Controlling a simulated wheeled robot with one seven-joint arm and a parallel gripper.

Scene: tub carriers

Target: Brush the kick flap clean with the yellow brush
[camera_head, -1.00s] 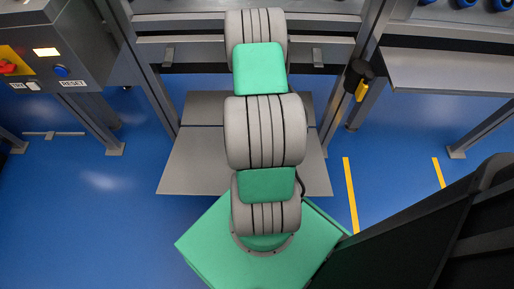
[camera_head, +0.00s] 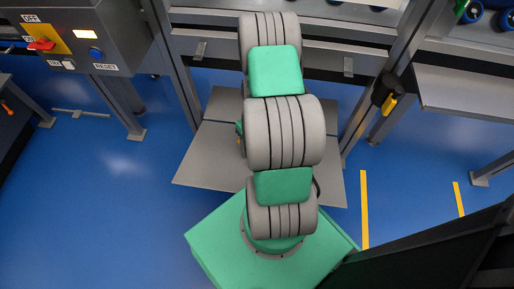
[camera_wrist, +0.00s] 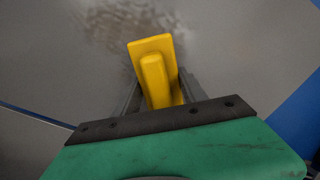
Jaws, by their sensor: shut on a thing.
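In the wrist view my gripper (camera_wrist: 158,92) is shut on the yellow brush (camera_wrist: 152,48), with a dark finger on each side of it. The brush points away from the wrist over a grey plate, which I take to be the kick flap (camera_wrist: 225,45). A brownish dirt smudge (camera_wrist: 112,28) lies on the plate around and left of the brush's far end. I cannot tell whether the brush touches the plate. In the head view the grey plate (camera_head: 208,158) lies low, below the frame, partly hidden by my arm.
A control box (camera_head: 75,42) with a red switch and blue button stands at upper left. Grey frame posts (camera_head: 400,70) rise on both sides of the plate. A black and yellow device (camera_head: 387,95) hangs on the right post. Blue floor is clear at left.

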